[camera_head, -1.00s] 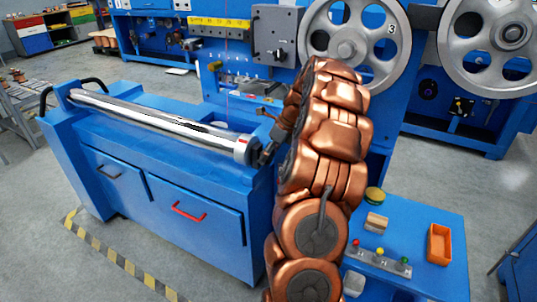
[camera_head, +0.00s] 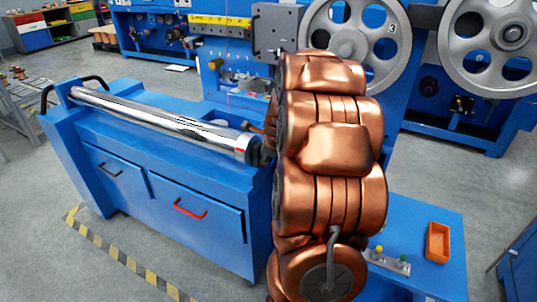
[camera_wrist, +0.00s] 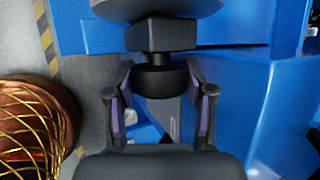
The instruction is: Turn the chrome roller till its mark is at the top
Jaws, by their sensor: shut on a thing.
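The chrome roller (camera_head: 165,116) lies along the top of the blue cabinet (camera_head: 150,150) in the head view. A small red mark (camera_head: 240,150) shows on the collar at its right end, on the side facing the camera, below the top. My copper-coloured arm hides the space right of the collar. In the wrist view my gripper (camera_wrist: 160,74) has its two fingers on either side of a dark round end piece (camera_wrist: 160,82) and is shut on it. A square dark block (camera_wrist: 160,35) sits behind this piece. The roller's chrome surface is not clear in the wrist view.
Two large grey pulleys (camera_head: 350,42) stand behind my arm. A blue side table on the right carries an orange tray (camera_head: 437,242) and a button box (camera_head: 388,262). The cabinet has a red handle (camera_head: 190,209). Open floor lies in front.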

